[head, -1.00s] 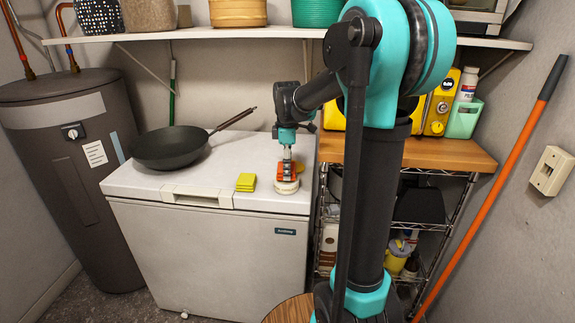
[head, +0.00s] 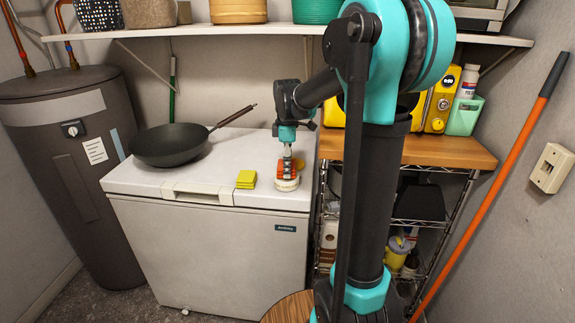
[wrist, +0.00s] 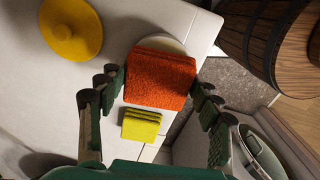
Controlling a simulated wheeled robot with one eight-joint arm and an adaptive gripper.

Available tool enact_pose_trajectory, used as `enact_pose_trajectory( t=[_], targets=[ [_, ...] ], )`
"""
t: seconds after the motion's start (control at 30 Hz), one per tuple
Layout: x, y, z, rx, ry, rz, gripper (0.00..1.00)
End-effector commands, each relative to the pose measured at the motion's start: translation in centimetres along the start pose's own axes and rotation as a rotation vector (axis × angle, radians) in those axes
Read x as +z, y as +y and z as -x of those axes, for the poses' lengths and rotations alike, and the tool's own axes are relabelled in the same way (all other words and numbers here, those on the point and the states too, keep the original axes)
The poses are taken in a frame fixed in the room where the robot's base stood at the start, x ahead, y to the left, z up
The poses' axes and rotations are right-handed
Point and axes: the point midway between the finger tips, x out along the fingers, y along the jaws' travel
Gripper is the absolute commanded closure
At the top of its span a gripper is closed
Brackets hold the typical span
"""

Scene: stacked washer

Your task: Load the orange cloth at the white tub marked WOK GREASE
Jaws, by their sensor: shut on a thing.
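The orange cloth (wrist: 161,78) is a thick folded block, held between the fingers of my gripper (head: 287,166). In the head view the cloth (head: 282,171) is right at the top of a low white round tub (head: 287,185) on the freezer's front right corner. Whether it rests on the tub or hangs just above it, I cannot tell. In the wrist view the cloth covers most of the tub, and only a pale rim (wrist: 160,42) shows behind it. The tub's marking is not readable.
A stack of yellow pads (head: 246,180) lies just left of the tub on the white chest freezer (head: 200,250). A dark wok (head: 168,147) stands farther left. A wooden counter (head: 440,152) and wire rack are at the right. A wall shelf (head: 220,33) hangs above.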

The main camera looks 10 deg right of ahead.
Motion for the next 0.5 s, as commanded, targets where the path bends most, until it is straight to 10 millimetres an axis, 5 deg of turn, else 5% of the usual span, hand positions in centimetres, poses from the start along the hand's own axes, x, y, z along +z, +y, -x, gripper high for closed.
enact_pose_trajectory(
  t=[0.5],
  targets=[
    [0.0, 0.01, -0.59, 0.0, 0.0, 0.0, 0.58]
  ],
)
